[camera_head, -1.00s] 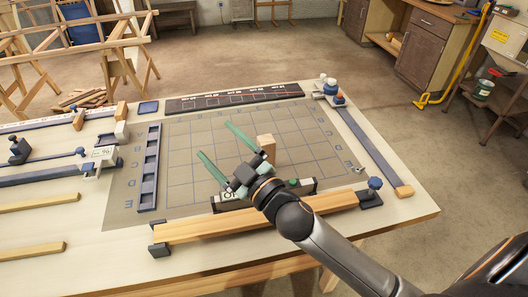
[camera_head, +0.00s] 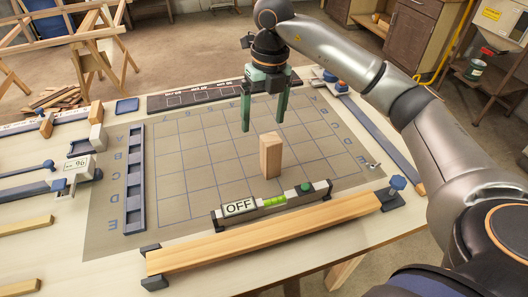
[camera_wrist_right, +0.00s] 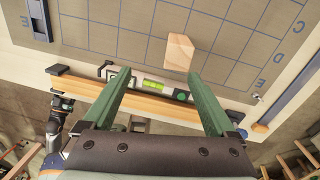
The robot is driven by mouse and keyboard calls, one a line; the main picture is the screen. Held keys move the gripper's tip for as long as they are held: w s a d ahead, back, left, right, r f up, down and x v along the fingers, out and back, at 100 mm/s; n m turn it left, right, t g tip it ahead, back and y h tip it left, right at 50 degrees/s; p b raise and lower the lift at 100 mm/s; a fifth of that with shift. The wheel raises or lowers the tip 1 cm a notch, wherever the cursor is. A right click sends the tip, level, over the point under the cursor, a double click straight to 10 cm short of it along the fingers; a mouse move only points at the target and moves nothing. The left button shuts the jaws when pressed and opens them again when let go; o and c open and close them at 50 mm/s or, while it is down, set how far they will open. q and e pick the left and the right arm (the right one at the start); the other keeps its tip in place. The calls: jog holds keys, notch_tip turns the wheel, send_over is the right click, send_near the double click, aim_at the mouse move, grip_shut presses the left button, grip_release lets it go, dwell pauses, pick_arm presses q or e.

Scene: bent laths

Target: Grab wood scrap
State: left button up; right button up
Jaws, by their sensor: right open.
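The wood scrap, a small light-brown block (camera_head: 271,156), stands upright on the gridded mat (camera_head: 180,199), just behind the level marked OFF. It also shows in the right wrist view as a pale block (camera_wrist_right: 179,52), beyond and between the fingers. My right gripper (camera_head: 263,128) is open, with two green fingers pointing down above the mat. It hangs above and behind the block, apart from it and empty. In the right wrist view its fingers (camera_wrist_right: 158,92) are spread wide. My left gripper is not in view.
A level (camera_head: 275,203) lies in front of the block. A long wooden lath (camera_head: 260,238) lies along the table's front, between dark clamps. A blue-grey slotted rack (camera_head: 135,180) lies at the mat's left. A dark strip (camera_head: 195,98) lies along the back. Most of the mat is bare.

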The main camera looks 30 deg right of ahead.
aim_at(272, 139)
jog(key=d+b, duration=0.1)
jog(key=d+f+h, duration=0.1)
jog(key=shift+w+d+m+b, duration=0.15)
jog(key=shift+d+m+b, duration=0.2)
jog(key=shift+d+m, duration=0.05)
notch_tip(272, 139, down, 2)
jog(key=shift+a+f+b, duration=0.1)
jog(key=shift+a+b, duration=0.05)
jog(key=shift+b, duration=0.9)
jog(key=shift+s+f, duration=0.15)
jog(key=shift+s, duration=0.05)
notch_tip(272, 139, down, 7)
jog(key=shift+r, duration=0.1)
jog(key=f, duration=0.5)
jog(key=shift+w+a+f, duration=0.1)
jog(key=shift+w+f, duration=0.15)
jog(key=shift+f, duration=0.1)
grip_shut()
